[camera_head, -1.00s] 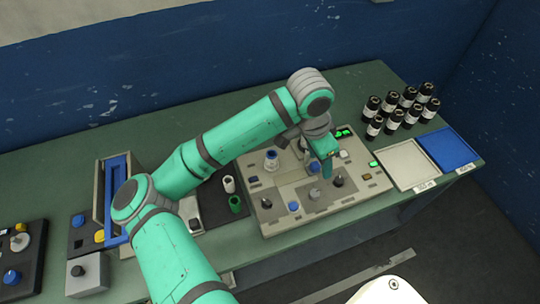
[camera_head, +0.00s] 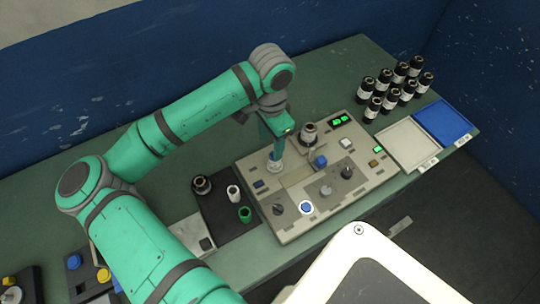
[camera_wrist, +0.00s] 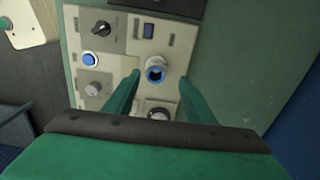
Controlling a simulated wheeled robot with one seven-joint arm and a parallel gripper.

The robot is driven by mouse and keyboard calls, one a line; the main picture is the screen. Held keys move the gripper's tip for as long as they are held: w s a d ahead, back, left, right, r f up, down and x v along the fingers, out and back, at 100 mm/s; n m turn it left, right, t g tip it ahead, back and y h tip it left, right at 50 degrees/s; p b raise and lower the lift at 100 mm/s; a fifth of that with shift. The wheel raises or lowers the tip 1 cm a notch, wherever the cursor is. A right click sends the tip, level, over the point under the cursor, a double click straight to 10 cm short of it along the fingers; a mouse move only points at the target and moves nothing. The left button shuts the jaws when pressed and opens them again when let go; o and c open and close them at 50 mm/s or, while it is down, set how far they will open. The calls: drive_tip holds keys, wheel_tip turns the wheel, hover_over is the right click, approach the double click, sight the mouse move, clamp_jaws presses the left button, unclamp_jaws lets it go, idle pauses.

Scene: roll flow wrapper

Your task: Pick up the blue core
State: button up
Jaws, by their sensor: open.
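My gripper is open and empty. I cannot tell whether the fingertips are level with the core.
A dark mat (camera_head: 222,208) holds a white core (camera_head: 233,193) and a green core (camera_head: 245,214). Several black rolls (camera_head: 385,75) and two trays (camera_head: 407,147) stand at right.

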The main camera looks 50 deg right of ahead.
drive_tip(key=shift+s+d+f, duration=0.1)
drive_tip(key=shift+s+f, duration=0.2)
drive_tip(key=shift+f, duration=0.3)
drive_tip(key=shift+s+d+f, duration=0.1)
drive_tip(key=shift+s+f, duration=0.15)
drive_tip(key=shift+f, duration=2.9)
drive_tip(key=shift+d, duration=0.1)
drive_tip(key=c, duration=1.2)
